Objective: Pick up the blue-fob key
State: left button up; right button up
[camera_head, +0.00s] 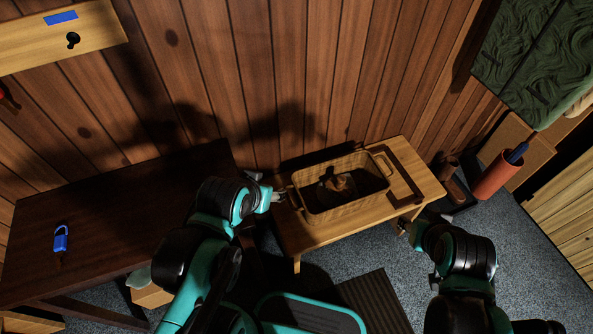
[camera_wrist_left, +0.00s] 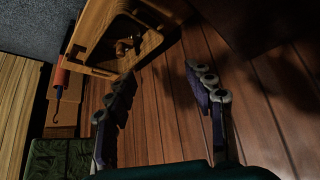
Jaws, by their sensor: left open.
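The blue-fob key (camera_head: 61,240) lies on the dark wooden table (camera_head: 130,210) at the left of the head view. Its fob is bright blue, and its shaft is hard to make out against the dark wood. My left gripper (camera_head: 277,194) is far to the right of the key, beside the wicker basket's left handle. In the left wrist view my left gripper (camera_wrist_left: 160,80) is open, with nothing between its fingers; the key is not in that view. My right gripper (camera_head: 404,229) is near the small bench's front right corner, too small to read.
A light wooden bench (camera_head: 300,239) holds the wicker basket (camera_head: 345,207) with a brown object inside. An orange bin (camera_head: 496,177) stands at the right. A wall board (camera_head: 95,30) with a blue label hangs upper left. The dark table around the key is clear.

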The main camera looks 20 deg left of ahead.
aim_at(61, 242)
jog(key=u, duration=2.7)
